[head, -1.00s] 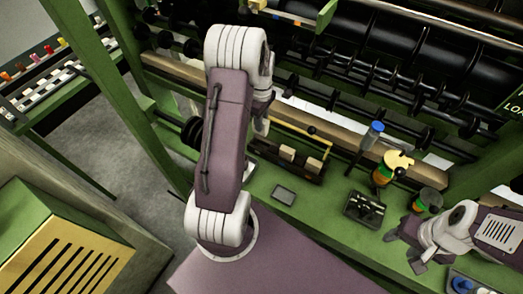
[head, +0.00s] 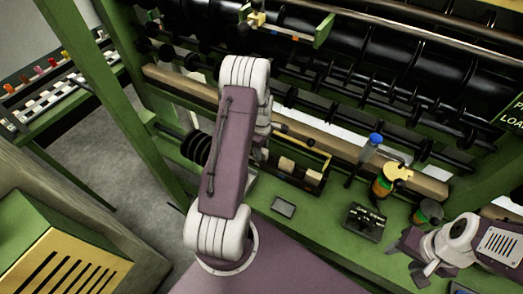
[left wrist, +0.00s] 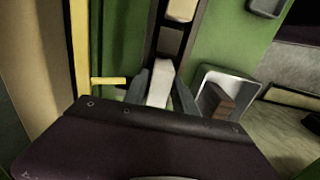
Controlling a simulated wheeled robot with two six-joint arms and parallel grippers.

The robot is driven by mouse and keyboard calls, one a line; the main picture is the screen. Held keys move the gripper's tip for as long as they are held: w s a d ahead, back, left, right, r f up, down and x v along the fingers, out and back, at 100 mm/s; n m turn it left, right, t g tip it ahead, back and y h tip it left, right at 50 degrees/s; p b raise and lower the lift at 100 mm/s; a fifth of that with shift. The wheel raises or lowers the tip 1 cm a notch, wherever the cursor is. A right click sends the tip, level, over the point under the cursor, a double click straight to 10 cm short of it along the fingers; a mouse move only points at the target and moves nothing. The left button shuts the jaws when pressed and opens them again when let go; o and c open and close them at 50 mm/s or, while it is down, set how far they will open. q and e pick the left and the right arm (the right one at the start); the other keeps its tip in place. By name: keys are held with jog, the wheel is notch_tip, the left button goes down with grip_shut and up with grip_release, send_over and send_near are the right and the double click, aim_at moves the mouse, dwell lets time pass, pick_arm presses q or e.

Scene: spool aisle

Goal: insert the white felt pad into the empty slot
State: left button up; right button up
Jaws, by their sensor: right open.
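In the left wrist view the white felt pad (left wrist: 160,83) stands between the two dark fingers of my left gripper (left wrist: 161,92), which look shut on it. It is over the near part of a dark slotted holder (left wrist: 156,30). A cream pad (left wrist: 180,9) sits farther along the holder, with a darker gap (left wrist: 170,41) before it. In the head view the holder shows two pale pads (head: 287,164). My left fingertips are hidden there behind my arm. Whether the white pad touches the holder cannot be told. My right gripper (head: 421,258) is open and empty at the right.
A grey tray (left wrist: 237,77) with a brown block (left wrist: 218,99) lies right of the holder in the left wrist view. A yellow bar (left wrist: 108,81) is at the left. A blue-capped bottle (head: 370,146), a yellow-topped item (head: 391,177) and a black box (head: 365,221) stand right on the green bench.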

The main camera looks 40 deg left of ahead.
pick_arm(q)
jog(key=shift+o, duration=0.7)
jog(key=shift+r, duration=0.1)
notch_tip(320, 180, up, 12)
jog(key=s+d+r+m, duration=0.1)
jog(key=s+d+m, duration=0.5)
jog(key=d+m, duration=0.2)
jog(key=s+d+m+t, duration=0.1)
jog(key=s+d+m, duration=0.6)
jog(key=d+m, duration=0.2)
jog(key=shift+s+d+r+m, duration=0.2)
jog(key=shift+d+r+m, duration=0.15)
jog(key=shift+m, duration=0.65)
jog(key=shift+s, duration=0.1)
jog(key=shift+a, duration=0.1)
